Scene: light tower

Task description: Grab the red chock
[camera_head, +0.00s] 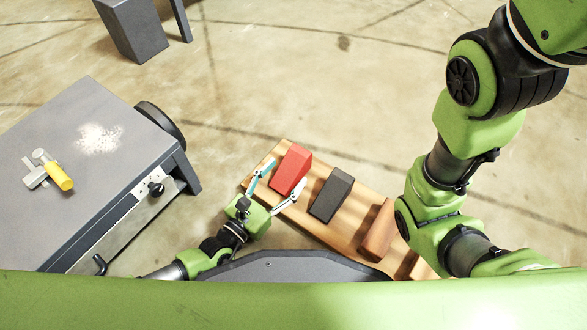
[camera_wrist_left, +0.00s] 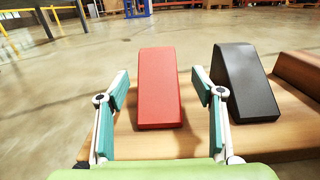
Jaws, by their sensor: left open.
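The red chock (camera_head: 290,169) is a wedge-shaped block at the left end of a wooden board (camera_head: 322,226). My left gripper (camera_head: 277,184) is open at the near left side of the board, with its fingers pointing at the red chock. In the left wrist view the red chock (camera_wrist_left: 159,88) stands between and just beyond the two spread fingers (camera_wrist_left: 160,92), with a gap on each side. My right arm (camera_head: 440,185) shows at the right in the head view, but its gripper is not in view.
A black chock (camera_head: 331,194) stands just right of the red one, close to the right finger in the wrist view. A brown chock (camera_head: 379,232) stands farther right. A grey table (camera_head: 95,190) with a yellow-handled tool (camera_head: 59,176) is at left. The floor beyond the board is clear.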

